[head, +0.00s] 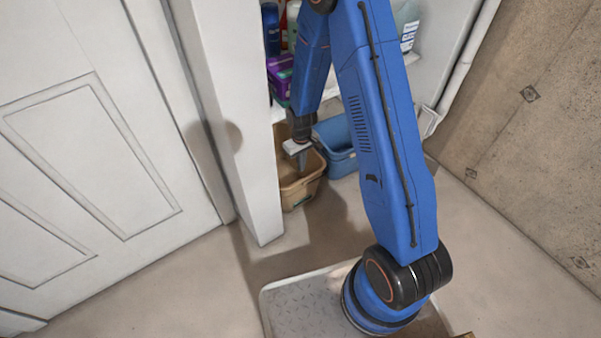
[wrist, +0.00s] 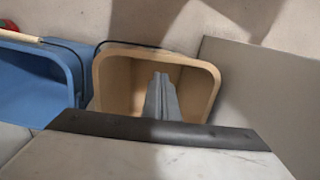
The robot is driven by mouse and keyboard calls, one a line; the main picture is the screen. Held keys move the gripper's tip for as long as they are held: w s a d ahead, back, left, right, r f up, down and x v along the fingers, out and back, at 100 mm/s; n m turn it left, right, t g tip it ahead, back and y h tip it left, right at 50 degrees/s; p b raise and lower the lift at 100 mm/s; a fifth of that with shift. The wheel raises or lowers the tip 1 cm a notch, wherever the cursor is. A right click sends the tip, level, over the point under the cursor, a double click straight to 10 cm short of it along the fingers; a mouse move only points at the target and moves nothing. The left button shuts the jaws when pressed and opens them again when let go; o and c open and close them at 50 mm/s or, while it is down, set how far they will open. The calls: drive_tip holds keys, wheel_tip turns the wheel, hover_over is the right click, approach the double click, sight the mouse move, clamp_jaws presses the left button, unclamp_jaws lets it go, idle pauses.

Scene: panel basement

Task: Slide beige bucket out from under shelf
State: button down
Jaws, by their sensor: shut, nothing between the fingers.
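The beige bucket (head: 301,190) stands on the floor in the alcove, below the shelf and beside a white partition. In the wrist view the beige bucket (wrist: 206,91) shows its open mouth and inner walls. My gripper (head: 301,168) points down at the bucket's opening in the head view. In the wrist view my gripper's fingers (wrist: 161,78) are together and empty, overlapping the bucket's opening. They look to be in or just over its mouth; I cannot tell whether they touch a wall. The shelf (head: 277,112) is partly hidden behind my arm.
A blue bucket (head: 337,143) stands close beside the beige one, and also shows in the wrist view (wrist: 36,85). The white partition (head: 237,130) bounds the other side. Bottles and a purple box (head: 280,76) stand on the shelf. The floor (head: 300,237) in front is clear.

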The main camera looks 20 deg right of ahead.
sight(294, 192)
wheel_tip(294, 192, down, 10)
drive_tip(key=shift+r, duration=0.15)
idle(0.5)
idle(0.3)
